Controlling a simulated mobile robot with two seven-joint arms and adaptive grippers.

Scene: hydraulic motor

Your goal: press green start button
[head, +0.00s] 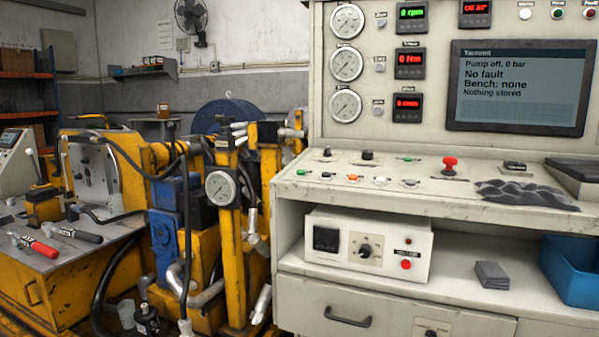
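Two small green buttons show on the sloped desk of the control console: one at the front left (303,172), in a row with orange, white and other buttons, and one farther back (408,159). Their labels are too small to read, so I cannot tell which is the start button. A red mushroom button (450,163) stands to the right of them. The console screen (520,88) reads "Pump off, 0 bar", "No fault", "Bench: none", "Nothing stored". Neither of my grippers is in view.
A grey crumpled cloth (518,193) lies on the desk's right. Below, a shelf holds a white control box (367,271) and a blue bin (569,270). A yellow test bench (105,260) with hoses and a gauge stands left. The desk's front edge is clear.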

